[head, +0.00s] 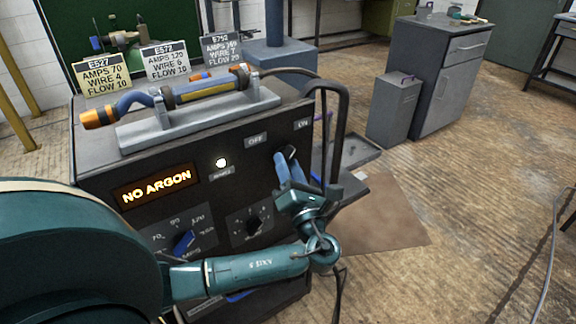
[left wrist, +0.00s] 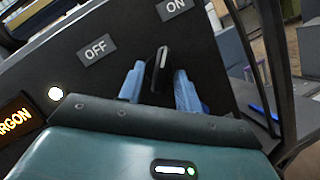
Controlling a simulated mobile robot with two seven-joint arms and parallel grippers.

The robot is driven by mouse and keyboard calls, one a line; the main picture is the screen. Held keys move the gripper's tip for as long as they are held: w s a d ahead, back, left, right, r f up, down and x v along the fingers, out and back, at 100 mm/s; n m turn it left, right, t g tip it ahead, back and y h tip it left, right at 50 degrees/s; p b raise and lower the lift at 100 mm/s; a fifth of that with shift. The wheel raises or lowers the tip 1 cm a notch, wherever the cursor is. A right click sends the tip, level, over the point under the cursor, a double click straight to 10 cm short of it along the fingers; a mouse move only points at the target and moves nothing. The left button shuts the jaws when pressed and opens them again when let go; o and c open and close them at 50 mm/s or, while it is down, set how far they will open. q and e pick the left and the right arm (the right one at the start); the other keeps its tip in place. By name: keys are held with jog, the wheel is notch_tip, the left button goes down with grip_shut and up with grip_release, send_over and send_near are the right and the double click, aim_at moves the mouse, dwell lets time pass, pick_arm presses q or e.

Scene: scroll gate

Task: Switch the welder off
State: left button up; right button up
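The welder (head: 95,165) is a dark box with an orange lit display (head: 157,186) reading "NO ARGON" and a lit white lamp (head: 222,162). Its black power switch (head: 291,152) is at the upper right of the front panel, between the OFF label (head: 256,140) and the ON label (head: 303,124). In the left wrist view the switch (left wrist: 161,62) leans toward the ON label (left wrist: 175,8). My left gripper (head: 284,164) is at the switch, its two blue fingers apart on either side of it. Contact cannot be told. My right gripper is not in view.
A torch (head: 180,97) lies in a cradle on top of the welder, with several setting cards behind it. Two knobs (head: 184,241) sit low on the panel. A black bar handle (head: 340,125) rises close right of the switch. Grey cabinets (head: 445,75) stand farther back; floor at right is clear.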

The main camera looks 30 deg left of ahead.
pick_arm(q)
jog(key=shift+w+a+r, duration=0.1)
jog(key=shift+w+a, duration=0.05)
jog(key=shift+a, duration=0.1)
jog(key=shift+c, duration=0.4)
grip_shut()
